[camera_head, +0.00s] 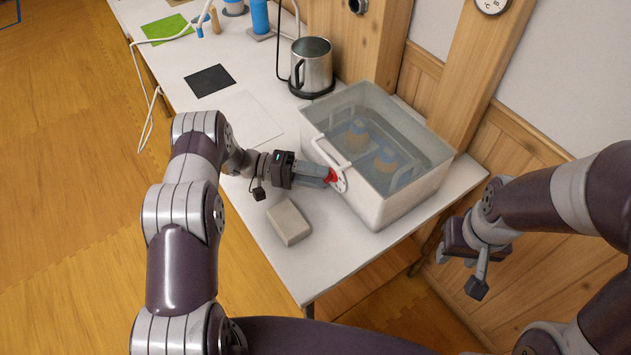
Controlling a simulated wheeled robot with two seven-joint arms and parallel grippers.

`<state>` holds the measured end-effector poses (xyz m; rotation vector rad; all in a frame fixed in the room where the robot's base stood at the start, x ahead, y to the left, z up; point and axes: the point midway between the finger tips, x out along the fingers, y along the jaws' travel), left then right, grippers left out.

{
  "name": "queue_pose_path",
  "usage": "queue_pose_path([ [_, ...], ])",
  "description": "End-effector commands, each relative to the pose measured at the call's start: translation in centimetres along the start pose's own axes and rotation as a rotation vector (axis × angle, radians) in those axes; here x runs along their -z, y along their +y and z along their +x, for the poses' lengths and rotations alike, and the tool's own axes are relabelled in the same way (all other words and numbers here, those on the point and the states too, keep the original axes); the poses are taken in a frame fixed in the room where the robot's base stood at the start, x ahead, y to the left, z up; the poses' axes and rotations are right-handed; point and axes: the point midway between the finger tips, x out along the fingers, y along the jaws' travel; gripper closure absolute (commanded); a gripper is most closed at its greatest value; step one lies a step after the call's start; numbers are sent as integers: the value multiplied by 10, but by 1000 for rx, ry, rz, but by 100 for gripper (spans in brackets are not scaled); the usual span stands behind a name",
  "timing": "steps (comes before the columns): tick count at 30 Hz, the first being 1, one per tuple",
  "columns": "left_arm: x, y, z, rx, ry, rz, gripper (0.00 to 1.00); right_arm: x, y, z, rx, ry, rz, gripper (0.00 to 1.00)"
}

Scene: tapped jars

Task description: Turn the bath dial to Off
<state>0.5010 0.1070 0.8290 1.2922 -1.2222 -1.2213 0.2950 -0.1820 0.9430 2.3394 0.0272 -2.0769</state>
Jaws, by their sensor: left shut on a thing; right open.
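The water bath (408,196) is a white open box with clear upper walls, standing at the right end of the white table. Its dial (340,182) is a white disc with a red knob (331,175) on the bath's front left side. My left gripper (325,174) is shut on the red knob, and its fingers hide part of it. The dial's markings are too small to read. My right gripper (462,256) is open and empty, off the table's right end, apart from the bath.
Jars (357,134) stand in water inside the bath. A pale block (288,222) lies in front of my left gripper. A steel kettle (312,66) stands behind the bath. A dark mat (210,80) and a green sheet (167,28) lie further left.

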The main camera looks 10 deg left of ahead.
Motion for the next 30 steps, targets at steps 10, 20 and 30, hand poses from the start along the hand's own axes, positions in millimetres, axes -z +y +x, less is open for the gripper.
queue_pose_path([
  [10,1,-2,0,-52,3,-52,93,-1,0,12,0,0,0,57],
  [20,1,-1,0,-56,4,-55,93,-1,0,12,0,0,0,57],
  [30,0,-1,0,-56,2,-55,38,-1,0,12,0,0,0,57],
])
